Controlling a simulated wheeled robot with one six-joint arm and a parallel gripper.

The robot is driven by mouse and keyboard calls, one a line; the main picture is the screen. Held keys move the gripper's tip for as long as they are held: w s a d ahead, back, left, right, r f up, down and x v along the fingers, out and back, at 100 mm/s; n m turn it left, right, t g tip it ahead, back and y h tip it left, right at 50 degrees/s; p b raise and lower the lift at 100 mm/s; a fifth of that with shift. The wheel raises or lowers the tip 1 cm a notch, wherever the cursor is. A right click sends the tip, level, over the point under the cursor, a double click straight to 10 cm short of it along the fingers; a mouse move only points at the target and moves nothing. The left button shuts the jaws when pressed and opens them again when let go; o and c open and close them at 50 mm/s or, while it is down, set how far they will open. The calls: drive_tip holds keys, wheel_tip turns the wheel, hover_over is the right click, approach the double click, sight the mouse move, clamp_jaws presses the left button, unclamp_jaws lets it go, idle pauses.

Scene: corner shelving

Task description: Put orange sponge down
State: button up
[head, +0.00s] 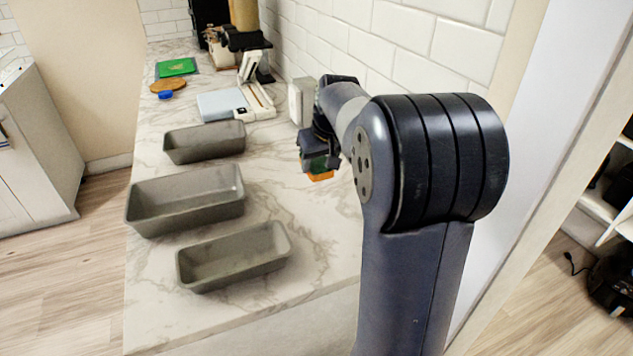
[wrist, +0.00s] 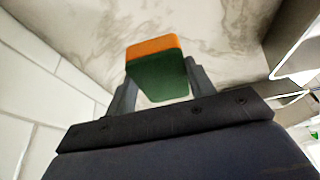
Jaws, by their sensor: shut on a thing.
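The orange sponge (wrist: 153,46) shows in the wrist view with an orange layer and a dark green layer. My gripper (wrist: 157,85) is shut on it, one finger on each side. In the head view the sponge (head: 321,176) shows as a small orange patch beneath my gripper (head: 318,160), over the right part of the marble counter near the tiled wall. My arm hides part of this area. I cannot tell whether the sponge touches the counter.
Several grey bins stand on the counter (head: 320,240) at the left: a far one (head: 205,153), a middle one (head: 185,222) and a near one (head: 235,278). A white scale-like device (head: 222,104), a green board (head: 176,67) and a blue lid (head: 165,95) lie farther back. The tiled wall (head: 390,30) is close on the right.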

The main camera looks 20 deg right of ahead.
sight(319, 194)
drive_tip(key=shift+f, duration=3)
drive_tip(key=shift+f, duration=0.2)
drive_tip(key=o, duration=0.9)
drive_tip(key=shift+r, duration=0.15)
drive_tip(key=shift+r, duration=0.35)
drive_tip(key=v, duration=1.1)
drive_tip(key=shift+s+r, duration=0.15)
drive_tip(key=shift+s, duration=0.1)
